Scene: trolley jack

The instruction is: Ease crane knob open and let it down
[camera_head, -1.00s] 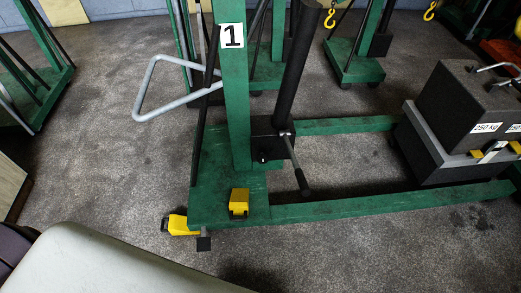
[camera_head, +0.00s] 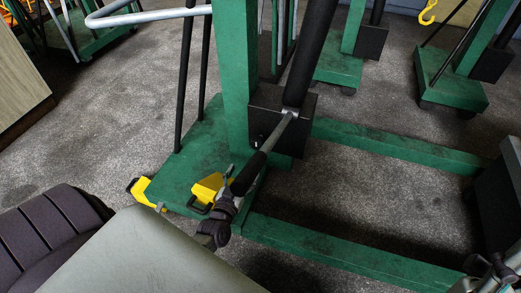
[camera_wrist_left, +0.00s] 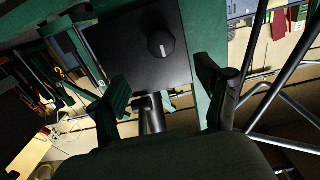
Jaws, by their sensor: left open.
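The crane (camera_head: 240,70) is a green post on a green base, with a black block (camera_head: 268,110) at the foot of its black cylinder. In the left wrist view, a round black knob (camera_wrist_left: 160,43) with a light mark sits on the block's face (camera_wrist_left: 125,40). My left gripper (camera_head: 226,190) is in front of the block in the head view, by the end of the black-gripped lever (camera_head: 250,170). In the wrist view its fingers (camera_wrist_left: 160,80) are spread and empty, with the knob ahead between them, apart from it. My right gripper (camera_head: 492,270) shows partly at the bottom right corner; its jaws are unclear.
A yellow foot guard (camera_head: 207,188) sits on the base near my left gripper. The green legs (camera_head: 350,252) run right toward a dark load (camera_head: 495,205). Other green cranes (camera_head: 450,75) stand behind. Grey floor shows between the legs.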

